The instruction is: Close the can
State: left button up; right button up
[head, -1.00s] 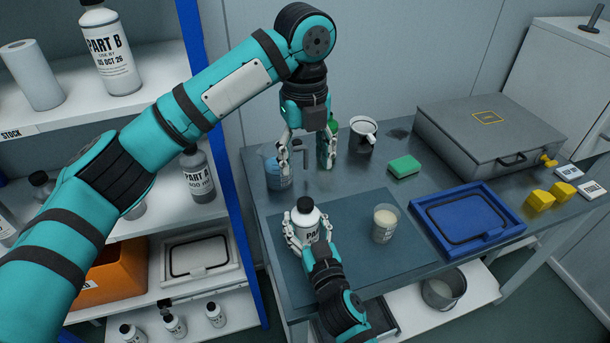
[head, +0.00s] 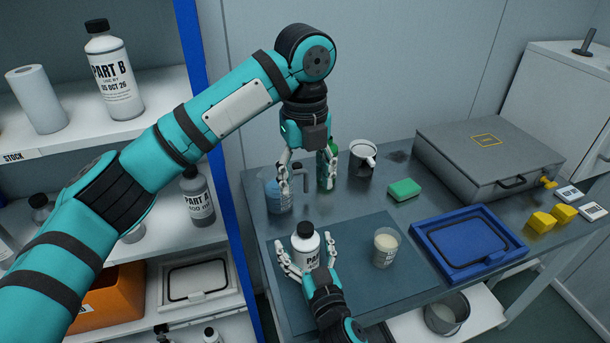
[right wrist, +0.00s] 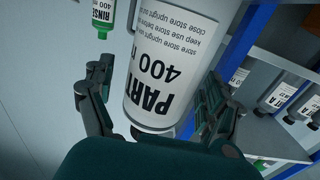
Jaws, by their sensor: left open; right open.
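The can, a white bottle (head: 308,258) labelled PART with a dark cap (head: 304,230) on top, stands upright on the dark mat. My right gripper (head: 306,262) is open, its fingers spread either side of the bottle. The right wrist view shows the white bottle (right wrist: 165,75) upside down between my open fingers (right wrist: 155,100), with gaps at both sides; its cap is mostly hidden there. My left gripper (head: 305,187) points down, open and empty, above and behind the bottle, apart from it. I cannot tell how tightly the cap sits.
A cup of pale liquid (head: 386,248) stands right of the bottle. Behind are a blue jug (head: 275,194), a green bottle (head: 332,165) and a mug (head: 363,157). A green sponge (head: 404,189), blue tray (head: 425,226) and grey case (head: 455,155) lie to the right.

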jog(key=v, duration=1.2)
